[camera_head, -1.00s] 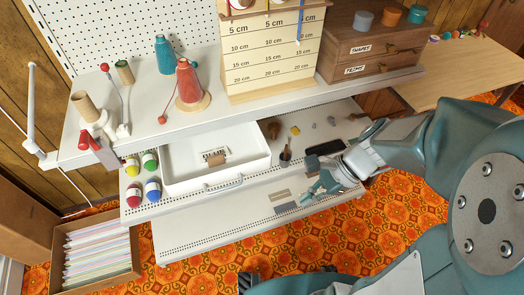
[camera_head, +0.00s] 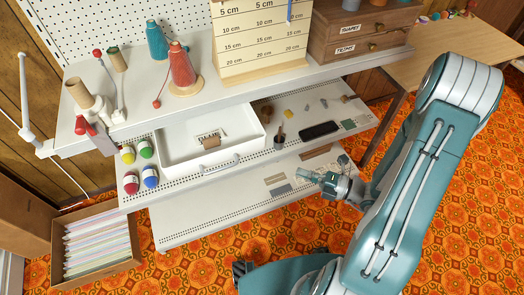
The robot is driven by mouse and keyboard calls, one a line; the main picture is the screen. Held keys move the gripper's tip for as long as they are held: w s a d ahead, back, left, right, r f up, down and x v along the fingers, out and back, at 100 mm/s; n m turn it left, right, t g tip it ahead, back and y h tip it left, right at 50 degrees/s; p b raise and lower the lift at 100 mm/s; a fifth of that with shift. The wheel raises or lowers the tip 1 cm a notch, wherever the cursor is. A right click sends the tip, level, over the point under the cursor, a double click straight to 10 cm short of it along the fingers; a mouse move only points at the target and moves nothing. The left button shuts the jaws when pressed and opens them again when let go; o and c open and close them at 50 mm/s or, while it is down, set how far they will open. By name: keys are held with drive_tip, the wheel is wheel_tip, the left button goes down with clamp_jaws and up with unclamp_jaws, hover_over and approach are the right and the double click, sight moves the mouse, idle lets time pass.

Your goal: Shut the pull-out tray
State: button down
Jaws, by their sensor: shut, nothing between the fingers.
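The white perforated pull-out tray (camera_head: 215,214) is the lowest surface, sticking out in front below the middle shelf. Flat grey and tan pieces (camera_head: 278,186) lie on its right part. My gripper (camera_head: 308,175) is shut and empty, over the right part of this tray near its front edge. I cannot tell whether it touches the tray. Above, a white open box (camera_head: 185,167) with a front handle (camera_head: 220,165) sits on the middle shelf and holds a small tan object (camera_head: 211,142).
Thread balls (camera_head: 131,184) stand left of the white box. A dark flat case (camera_head: 319,129) lies on the middle shelf. The upper shelf carries spools (camera_head: 182,65) and a wooden drawer unit (camera_head: 355,35). A file box (camera_head: 95,245) stands at left.

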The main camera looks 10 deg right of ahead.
approach(254, 147)
drive_tip(key=a, duration=0.5)
drive_tip(key=shift+w+a, duration=0.2)
drive_tip(key=shift+w, duration=0.4)
drive_tip(key=shift+w+a, duration=0.25)
drive_tip(key=shift+w, duration=0.35)
drive_tip(key=shift+w+a, duration=0.1)
drive_tip(key=shift+w, duration=0.45)
drive_tip(key=shift+w, duration=0.1)
